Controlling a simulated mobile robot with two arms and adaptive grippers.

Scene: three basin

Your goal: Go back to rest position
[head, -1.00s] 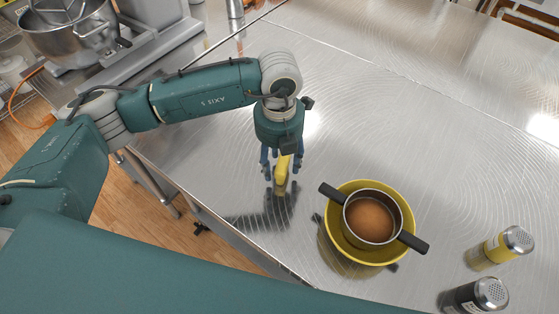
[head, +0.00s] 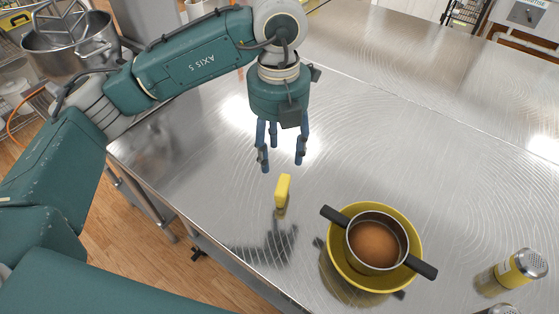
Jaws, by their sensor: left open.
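My left gripper (head: 281,160) is open and empty in the head view. Its blue fingers point down above the steel table, a little behind and above a small yellow block (head: 283,190). The block stands upright on the table, clear of the fingers. My right gripper is not in view.
A pot (head: 377,243) with brown contents and two dark handles sits in a yellow basin (head: 413,225) to the right of the block. A yellow-labelled shaker (head: 522,270) stands at the lower right. A mixer bowl (head: 65,45) is at the upper left. The steel table (head: 420,140) is clear behind the basin.

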